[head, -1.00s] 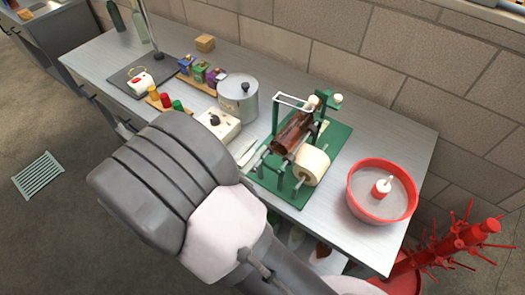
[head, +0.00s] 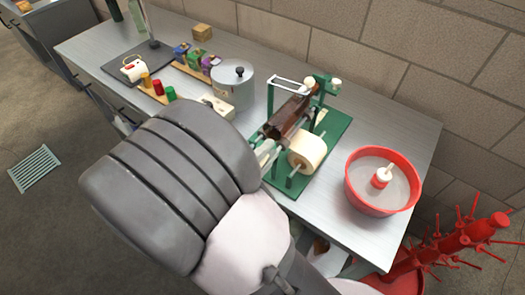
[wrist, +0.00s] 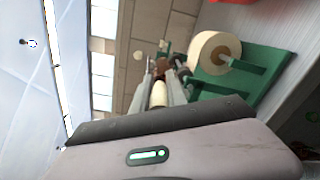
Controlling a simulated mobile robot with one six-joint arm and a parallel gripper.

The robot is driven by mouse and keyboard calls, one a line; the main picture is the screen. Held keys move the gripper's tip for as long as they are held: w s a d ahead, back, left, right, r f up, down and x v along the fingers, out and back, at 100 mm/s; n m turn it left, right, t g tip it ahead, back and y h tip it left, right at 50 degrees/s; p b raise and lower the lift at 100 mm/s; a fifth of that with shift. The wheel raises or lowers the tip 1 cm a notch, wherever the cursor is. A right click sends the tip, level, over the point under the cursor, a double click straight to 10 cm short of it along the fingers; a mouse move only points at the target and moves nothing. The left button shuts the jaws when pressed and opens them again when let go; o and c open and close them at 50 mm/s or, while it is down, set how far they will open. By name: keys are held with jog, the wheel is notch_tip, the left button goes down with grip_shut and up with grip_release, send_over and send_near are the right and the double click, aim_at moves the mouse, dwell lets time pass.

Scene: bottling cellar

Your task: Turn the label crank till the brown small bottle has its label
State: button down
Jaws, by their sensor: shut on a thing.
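The green labelling machine (head: 334,130) stands on the bench. The brown small bottle (head: 290,115) lies across its rollers, and no label shows on the side I see. A cream label roll (head: 307,152) sits beside the bottle; it also shows in the wrist view (wrist: 210,52). In the wrist view the two fingers of my gripper (wrist: 157,97) are shut on the pale crank handle (wrist: 159,94), with the brown bottle end (wrist: 161,68) beyond it. In the head view my arm hides most of the crank.
A red bowl (head: 352,193) with a white-capped bottle (head: 380,178) stands right of the machine. A metal pot (head: 233,88), a white box (head: 216,107) and several coloured pots are to the left. A red bottle tree (head: 450,245) stands at lower right.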

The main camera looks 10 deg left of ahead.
jog(key=shift+d+f+b, duration=0.2)
jog(key=shift+f+b, duration=0.1)
jog(key=shift+f, duration=0.15)
jog(key=shift+s+d+f, duration=0.1)
jog(key=c, duration=1.3)
grip_release()
jog(key=shift+c, duration=0.2)
jog(key=shift+s, duration=0.1)
jog(key=p+v, duration=0.3)
jog(key=v, duration=1.4)
jog(key=shift+p, duration=0.35)
jog(key=shift+s, duration=0.1)
jog(key=shift+c, duration=0.2)
